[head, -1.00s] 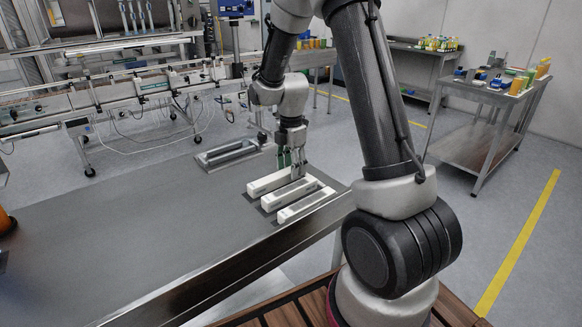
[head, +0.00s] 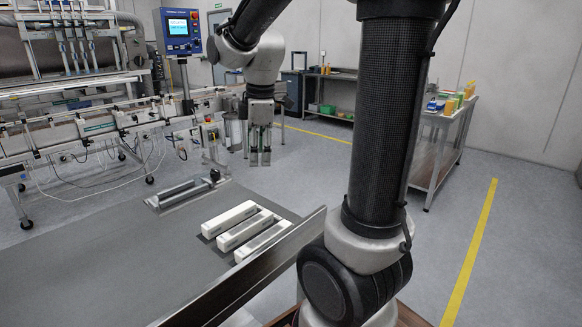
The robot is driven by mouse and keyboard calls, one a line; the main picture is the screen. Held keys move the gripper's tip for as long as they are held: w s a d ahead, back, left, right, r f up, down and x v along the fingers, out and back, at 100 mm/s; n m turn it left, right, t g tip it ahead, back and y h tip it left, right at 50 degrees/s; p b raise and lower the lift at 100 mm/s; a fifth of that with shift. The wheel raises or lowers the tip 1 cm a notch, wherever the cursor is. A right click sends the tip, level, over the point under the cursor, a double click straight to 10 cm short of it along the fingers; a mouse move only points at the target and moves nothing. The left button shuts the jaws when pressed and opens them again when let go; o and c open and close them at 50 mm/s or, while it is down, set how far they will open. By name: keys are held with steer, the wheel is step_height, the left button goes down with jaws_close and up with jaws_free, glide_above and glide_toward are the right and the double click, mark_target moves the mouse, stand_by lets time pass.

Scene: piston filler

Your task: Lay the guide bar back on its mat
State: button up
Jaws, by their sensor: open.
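Three long pale bars lie side by side on dark mats at the table's far right end: a rear bar (head: 229,219), a middle bar (head: 245,230) and a front bar (head: 263,242) with a grey strip along its top. I cannot tell for sure which is the guide bar. A dark mat edge (head: 206,240) shows beside the rear and middle bars. All three bars lie flat. My gripper (head: 259,162) points down, open and empty, raised clear of the bars and behind them in the picture.
A grey metal fixture with an upright knob (head: 185,191) lies behind the bars. The grey table (head: 120,260) is bare to the left. A raised metal edge (head: 250,275) runs along the front right. The filler conveyor (head: 90,135) stands behind.

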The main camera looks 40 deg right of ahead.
steer(key=s+r+m+t, duration=0.2)
steer(key=s+m, duration=1)
steer(key=s, duration=0.5)
steer(key=shift+m+t, duration=0.3)
steer(key=shift+m, duration=0.1)
steer(key=shift+r, duration=0.1)
